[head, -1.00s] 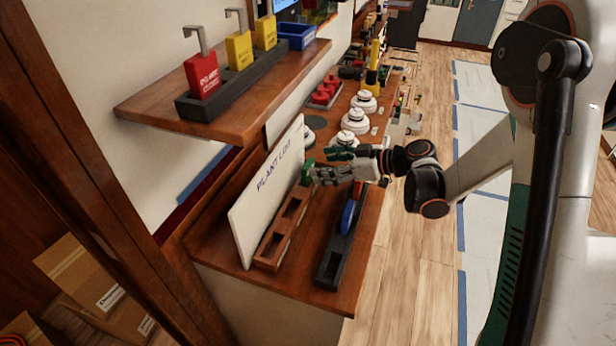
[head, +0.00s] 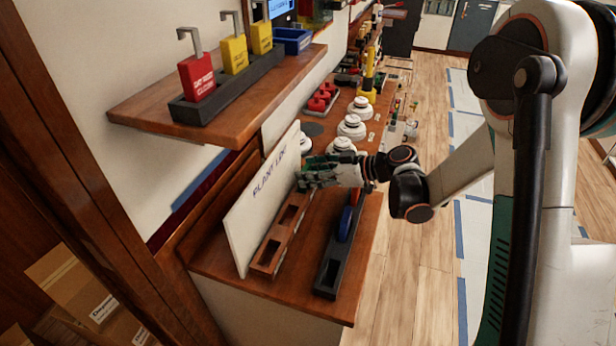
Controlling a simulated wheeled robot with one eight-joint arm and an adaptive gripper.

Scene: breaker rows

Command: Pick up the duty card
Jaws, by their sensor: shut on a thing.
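My gripper (head: 306,178) is at the far end of the brown slotted rack (head: 266,262), close in front of the white "PLANT LOG" board (head: 247,215). Its fingers are closed around a small green piece, which they almost wholly hide. I cannot tell whether this piece is clear of the rack. No lettering that reads as a duty card can be made out on it. The near slots of the brown rack are empty.
A shelf (head: 140,108) above holds a red padlock (head: 198,77), yellow padlocks (head: 235,54) and a blue tray (head: 293,40). White domed pieces (head: 351,127) stand beyond my gripper.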

